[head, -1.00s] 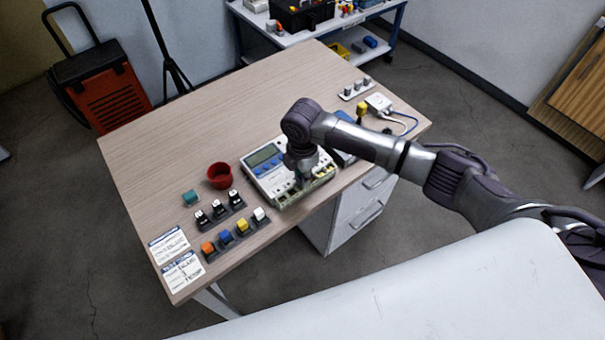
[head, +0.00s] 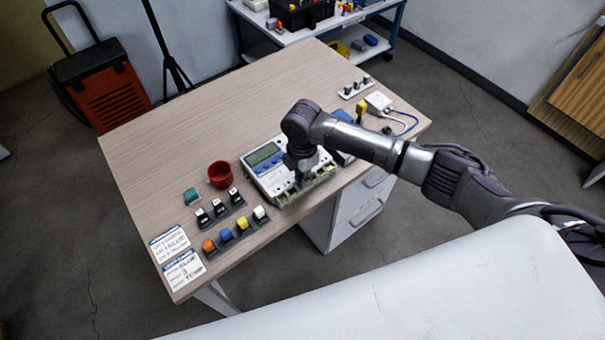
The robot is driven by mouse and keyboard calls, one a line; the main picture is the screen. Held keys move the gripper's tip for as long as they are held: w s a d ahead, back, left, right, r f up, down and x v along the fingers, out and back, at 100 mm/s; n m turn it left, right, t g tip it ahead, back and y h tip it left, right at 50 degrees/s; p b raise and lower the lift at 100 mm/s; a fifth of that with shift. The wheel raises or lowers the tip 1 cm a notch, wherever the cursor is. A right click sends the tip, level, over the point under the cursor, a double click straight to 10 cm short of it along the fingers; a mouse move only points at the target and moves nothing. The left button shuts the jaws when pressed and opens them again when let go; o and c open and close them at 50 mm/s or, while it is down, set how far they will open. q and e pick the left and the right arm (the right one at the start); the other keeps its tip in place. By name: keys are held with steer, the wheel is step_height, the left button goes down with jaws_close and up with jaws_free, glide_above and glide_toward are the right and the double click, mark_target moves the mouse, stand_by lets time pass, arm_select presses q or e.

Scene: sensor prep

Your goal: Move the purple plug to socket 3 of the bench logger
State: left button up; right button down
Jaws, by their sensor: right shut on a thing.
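The bench logger (head: 262,172) is a pale box with a grey screen and blue buttons, near the table's right front edge. Its socket row runs along the near side, partly hidden by my right gripper. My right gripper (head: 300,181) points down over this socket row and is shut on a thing. That thing is hidden by the gripper, so I cannot tell its colour or whether it sits in a socket. No purple plug shows anywhere in view. The socket numbers are too small to read. My left gripper is not in view.
Two cards (head: 183,269) lie at the front left. The table's back left (head: 190,120) is clear.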

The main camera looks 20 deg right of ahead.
steer(key=shift+f, duration=0.2)
stand_by(0.4)
steer(key=c, duration=1)
jaws_free()
steer(key=shift+o, duration=0.2)
steer(key=shift+o, duration=0.5)
step_height(320, 180, up, 7)
steer(key=p, duration=0.7)
steer(key=shift+p, duration=0.3)
